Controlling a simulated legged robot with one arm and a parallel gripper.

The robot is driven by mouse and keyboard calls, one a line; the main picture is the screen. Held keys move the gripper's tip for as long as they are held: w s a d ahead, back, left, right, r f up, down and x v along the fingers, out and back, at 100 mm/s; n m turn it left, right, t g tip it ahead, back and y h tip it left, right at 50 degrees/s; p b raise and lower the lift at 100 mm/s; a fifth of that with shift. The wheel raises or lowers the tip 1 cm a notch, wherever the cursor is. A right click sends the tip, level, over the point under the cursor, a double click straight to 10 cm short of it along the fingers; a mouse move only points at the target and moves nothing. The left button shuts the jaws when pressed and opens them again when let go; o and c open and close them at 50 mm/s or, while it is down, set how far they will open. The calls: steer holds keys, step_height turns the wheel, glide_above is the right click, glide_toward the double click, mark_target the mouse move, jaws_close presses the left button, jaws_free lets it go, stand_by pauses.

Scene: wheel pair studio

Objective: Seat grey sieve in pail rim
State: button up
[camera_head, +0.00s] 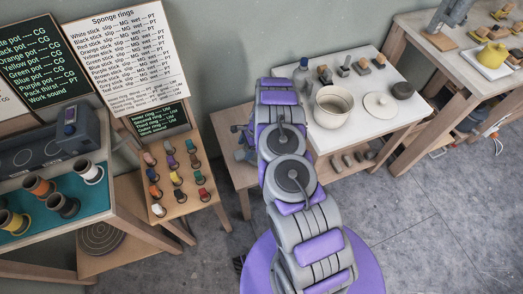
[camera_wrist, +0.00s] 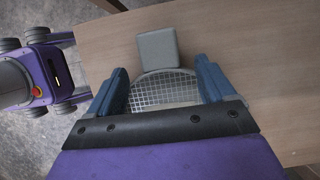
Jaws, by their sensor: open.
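My gripper (camera_wrist: 161,72) is open in the wrist view, its two blue fingers spread apart. Between and beyond the fingers lies a round grey wire mesh, the sieve (camera_wrist: 160,90), over a pale wooden top. A grey rounded square piece (camera_wrist: 157,48) adjoins its far edge; I cannot tell whether it is part of the sieve. The near part of the sieve is hidden by my gripper. In the head view my arm hides the sieve. A cream round vessel (camera_head: 318,117), likely the pail, stands open and upright on the white-topped table, away from my gripper.
The low wooden table (camera_head: 232,178) is behind my arm. The white-topped table (camera_head: 352,130) also holds a pale round lid (camera_head: 380,106), a dark round pot (camera_head: 402,90), a bottle and small blocks. A rack of coloured pieces (camera_head: 170,205) stands left. Floor at right is clear.

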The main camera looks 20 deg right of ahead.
mark_target(242, 153)
steer(key=shift+b+x, duration=0.65)
steer(key=shift+x, duration=2.4)
steer(key=shift+r, duration=0.1)
steer(key=shift+c, duration=0.2)
steer(key=c, duration=1.3)
steer(key=shift+r, duration=0.55)
step_height(242, 153, up, 3)
steer(key=shift+w+f+p, duration=0.1)
steer(key=shift+p, duration=0.65)
steer(key=s+d, duration=0.1)
steer(key=s, duration=0.4)
steer(key=s+d+p, duration=0.1)
steer(key=s, duration=0.4)
steer(key=s+d+r, duration=0.1)
steer(key=s, duration=0.5)
steer(key=shift+p, duration=0.3)
